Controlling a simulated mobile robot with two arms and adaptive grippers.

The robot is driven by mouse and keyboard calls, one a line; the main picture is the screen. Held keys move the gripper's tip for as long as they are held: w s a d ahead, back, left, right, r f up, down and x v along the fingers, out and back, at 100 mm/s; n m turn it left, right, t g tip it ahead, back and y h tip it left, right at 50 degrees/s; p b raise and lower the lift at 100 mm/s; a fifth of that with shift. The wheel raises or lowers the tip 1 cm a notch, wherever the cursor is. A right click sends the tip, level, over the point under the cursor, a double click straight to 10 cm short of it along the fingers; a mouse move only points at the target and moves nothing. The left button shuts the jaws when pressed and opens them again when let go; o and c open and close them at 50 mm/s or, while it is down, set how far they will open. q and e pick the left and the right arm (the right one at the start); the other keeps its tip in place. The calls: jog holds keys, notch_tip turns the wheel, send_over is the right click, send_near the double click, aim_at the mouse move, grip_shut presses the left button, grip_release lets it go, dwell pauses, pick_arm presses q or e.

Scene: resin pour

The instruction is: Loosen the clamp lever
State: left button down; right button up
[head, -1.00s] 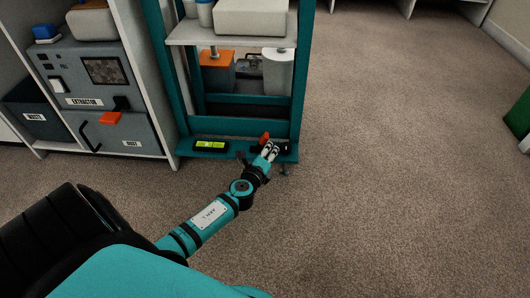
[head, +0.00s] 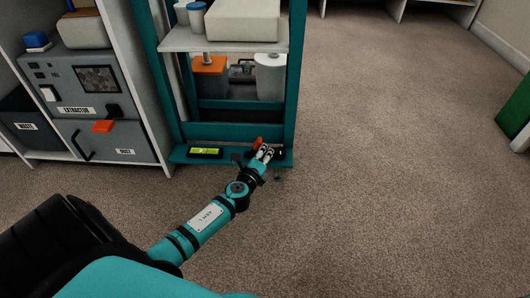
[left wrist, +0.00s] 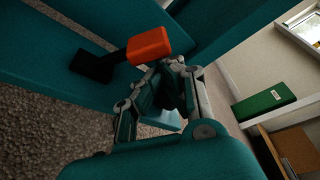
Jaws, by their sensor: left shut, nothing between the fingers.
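The clamp lever, with an orange grip and a black arm, sits on the teal base rail (head: 180,156) of the frame. In the head view its grip (head: 257,142) shows just left of my left fingertips. My left gripper (head: 266,152) is shut and empty beside the lever. In the left wrist view the orange grip (left wrist: 149,46) is close to the left gripper's fingertips (left wrist: 176,72). I cannot tell whether they touch. The black arm (left wrist: 93,67) runs left from the grip. My forearm and hand hide part of the rail. My right gripper is not in view.
A level with a yellow-green vial (head: 206,152) lies on the rail. The frame's shelf (head: 215,42) holds a white block and cups. Below are an orange-lidded container (head: 210,75) and a white one (head: 270,75). The extractor cabinet (head: 75,85) stands left. Carpet at right is clear.

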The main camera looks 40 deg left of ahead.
aim_at(256, 145)
pick_arm(q)
jog(key=shift+a+r, duration=0.15)
jog(key=shift+r, duration=0.1)
jog(key=shift+s+a+r+p, duration=0.4)
jog(key=shift+a+r+p, duration=0.2)
jog(key=shift+s+a+r, duration=0.3)
jog(key=shift+s+a, duration=0.1)
jog(key=shift+a, duration=0.2)
jog(key=shift+s+a+r, duration=0.1)
jog(key=shift+s+a, duration=0.15)
jog(key=shift+a, duration=0.15)
